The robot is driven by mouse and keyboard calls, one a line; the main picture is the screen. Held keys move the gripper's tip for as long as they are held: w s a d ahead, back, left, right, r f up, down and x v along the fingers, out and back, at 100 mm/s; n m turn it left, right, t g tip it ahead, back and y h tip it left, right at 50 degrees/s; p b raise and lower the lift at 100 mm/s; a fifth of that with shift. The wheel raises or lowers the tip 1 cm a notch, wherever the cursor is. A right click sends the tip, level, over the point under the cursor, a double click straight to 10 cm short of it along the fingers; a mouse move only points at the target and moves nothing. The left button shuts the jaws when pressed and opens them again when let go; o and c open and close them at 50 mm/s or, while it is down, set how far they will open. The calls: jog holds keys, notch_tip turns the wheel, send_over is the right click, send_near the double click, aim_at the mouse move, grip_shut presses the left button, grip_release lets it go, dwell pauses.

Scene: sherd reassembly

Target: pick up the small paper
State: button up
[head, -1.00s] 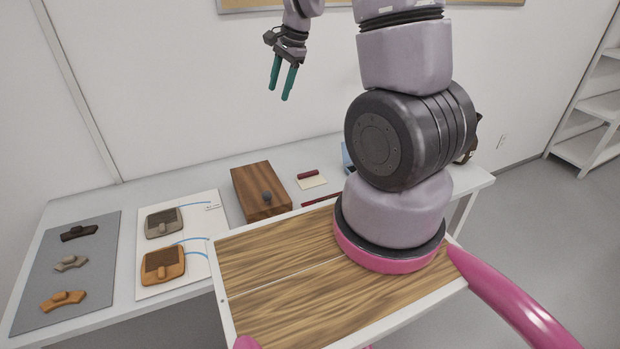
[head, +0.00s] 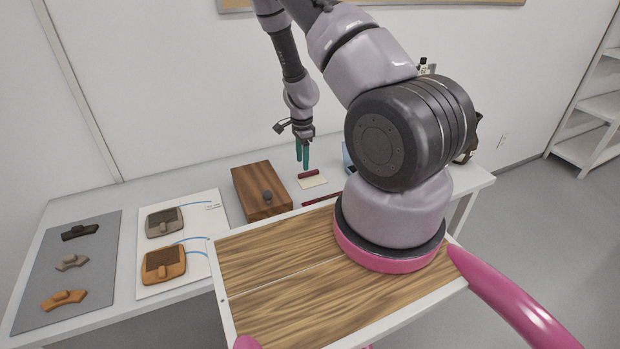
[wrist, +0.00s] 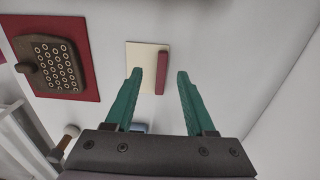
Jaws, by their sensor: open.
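The small paper (head: 316,183) is a cream sheet lying on the white table, right of the wooden box. A dark red bar (head: 308,174) lies along its far edge. In the wrist view the paper (wrist: 138,62) lies beyond my fingertips, with the red bar (wrist: 161,72) along its right side. My gripper (head: 303,167) has two green fingers pointing down, above the table near the paper's far side. In the wrist view the gripper (wrist: 160,76) is open, with nothing between its fingers.
The wooden box (head: 255,187) with a dark knob stands left of the paper. A blue object (head: 347,159) stands to its right, partly behind my arm. A brown object with rings (wrist: 57,62) lies on a dark red mat (wrist: 94,86). Boards with clay pieces fill the table's left.

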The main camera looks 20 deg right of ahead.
aim_at(301, 174)
jog(key=shift+w+a+f, duration=0.1)
jog(key=shift+a+f, duration=0.05)
jog(key=shift+f, duration=1.2)
jog(key=shift+w+a+f, duration=0.1)
jog(key=shift+f, duration=1.25)
grip_shut()
